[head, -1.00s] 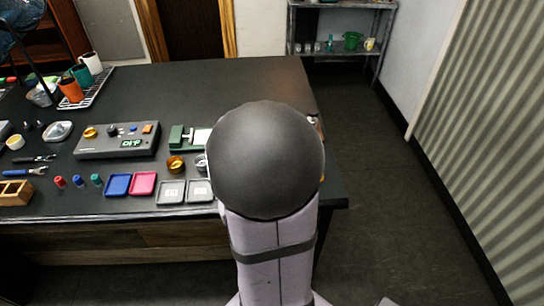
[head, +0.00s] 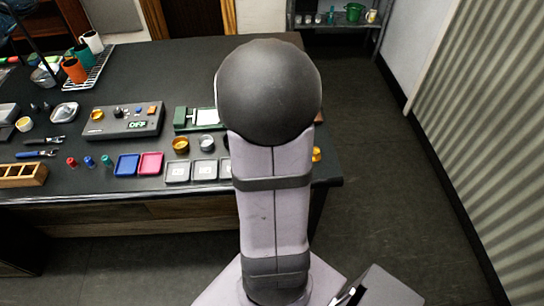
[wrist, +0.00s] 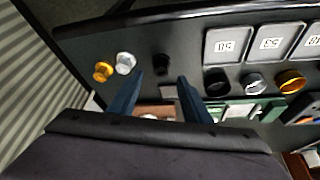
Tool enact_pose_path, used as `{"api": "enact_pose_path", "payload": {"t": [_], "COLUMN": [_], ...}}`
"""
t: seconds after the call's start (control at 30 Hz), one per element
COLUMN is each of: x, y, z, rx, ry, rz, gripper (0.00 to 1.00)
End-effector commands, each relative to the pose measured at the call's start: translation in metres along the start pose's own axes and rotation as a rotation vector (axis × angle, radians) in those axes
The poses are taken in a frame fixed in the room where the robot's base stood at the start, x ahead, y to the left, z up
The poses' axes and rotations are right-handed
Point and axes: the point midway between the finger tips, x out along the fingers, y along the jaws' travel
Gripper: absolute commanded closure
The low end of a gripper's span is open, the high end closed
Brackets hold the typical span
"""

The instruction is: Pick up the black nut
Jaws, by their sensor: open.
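In the wrist view a small black piece, which looks like the black nut (wrist: 162,64), lies on the dark table between and just beyond my fingertips. My gripper (wrist: 160,79) is open, with one blue finger on each side of the nut's position and nothing held. A silver nut (wrist: 125,62) and a gold nut (wrist: 103,72) lie to its left. In the head view my arm hides the gripper and the black nut; a gold piece (head: 316,154) shows at the arm's right edge.
Black (wrist: 215,82), silver (wrist: 253,82) and gold (wrist: 290,81) rings stand right of my fingers, near several labelled square trays (wrist: 229,45). A green device (wrist: 262,110) lies close by. The table edge (wrist: 150,17) is near. A grey control box (head: 122,120) stands further left.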

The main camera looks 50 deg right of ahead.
Motion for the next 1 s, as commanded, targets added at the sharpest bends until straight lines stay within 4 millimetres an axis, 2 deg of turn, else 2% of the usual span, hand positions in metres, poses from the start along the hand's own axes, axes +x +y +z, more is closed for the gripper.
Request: {"api": "enact_pose_path", "payload": {"t": [0.1, 0.37, 0.8, 1.0], "x": [0.009, 0.015, 0.061, 0.064], "y": [0.000, 0.000, -0.002, -0.002], "z": [0.001, 0.001, 0.000, -0.001], "rx": [0.000, -0.001, -0.001, -0.001], "ry": [-0.003, -0.003, -0.002, -0.001], "rz": [0.000, 0.001, 0.000, 0.000], "gripper": [0.56, 0.56, 0.56, 0.56]}}
